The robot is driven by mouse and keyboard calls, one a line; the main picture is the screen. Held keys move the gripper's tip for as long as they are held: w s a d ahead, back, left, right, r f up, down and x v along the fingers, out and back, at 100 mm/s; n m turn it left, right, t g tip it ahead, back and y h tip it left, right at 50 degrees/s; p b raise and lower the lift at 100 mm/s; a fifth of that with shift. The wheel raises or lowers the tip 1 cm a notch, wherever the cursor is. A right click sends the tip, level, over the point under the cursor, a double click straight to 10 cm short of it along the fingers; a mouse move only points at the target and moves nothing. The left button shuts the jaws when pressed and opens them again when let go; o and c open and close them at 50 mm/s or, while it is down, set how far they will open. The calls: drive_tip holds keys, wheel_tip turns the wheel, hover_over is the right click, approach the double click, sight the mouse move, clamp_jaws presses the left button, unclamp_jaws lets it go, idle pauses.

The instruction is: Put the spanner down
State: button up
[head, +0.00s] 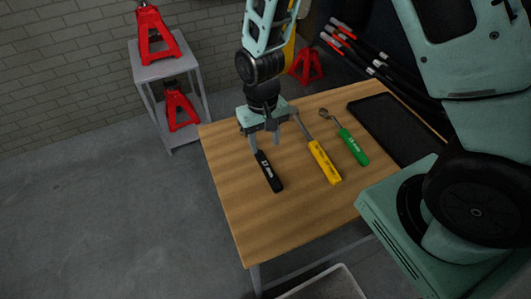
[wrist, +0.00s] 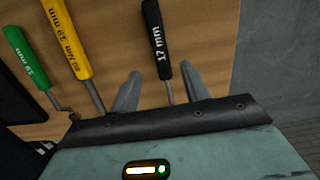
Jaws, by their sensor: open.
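A spanner with a black handle marked 17 mm (head: 269,171) lies on the wooden table, left of the others; it also shows in the wrist view (wrist: 155,38). My gripper (head: 264,146) is at the far end of this spanner, with its fingers apart. In the wrist view the spanner's thin shaft runs between the two open fingers (wrist: 160,88), closer to the right one, and its head is hidden behind the gripper body. A yellow-handled spanner (head: 325,162) and a green-handled spanner (head: 353,147) lie to the right of it.
The wooden table (head: 232,200) has bare room at its left and front. A black tray (head: 395,128) lies at its right side. A grey stand (head: 150,75) with red jacks (head: 158,38) is behind left. Hoses with red ends (head: 340,30) hang behind.

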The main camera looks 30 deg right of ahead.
drive_tip(key=s+a+r+n, duration=0.2)
drive_tip(key=s+r, duration=0.1)
drive_tip(key=r, duration=0.3)
drive_tip(key=s+a+r+n, duration=0.1)
drive_tip(key=s+a+r, duration=0.2)
drive_tip(key=r, duration=0.3)
drive_tip(key=s+a+r+n+t, duration=0.1)
drive_tip(key=s+r+n, duration=0.3)
drive_tip(key=s, duration=0.8)
drive_tip(key=shift+s+a+r+n+y, duration=0.2)
drive_tip(key=shift+r+n+y, duration=0.15)
drive_tip(key=shift+r, duration=0.4)
drive_tip(key=shift+f+b, duration=0.15)
drive_tip(key=shift+b, duration=0.15)
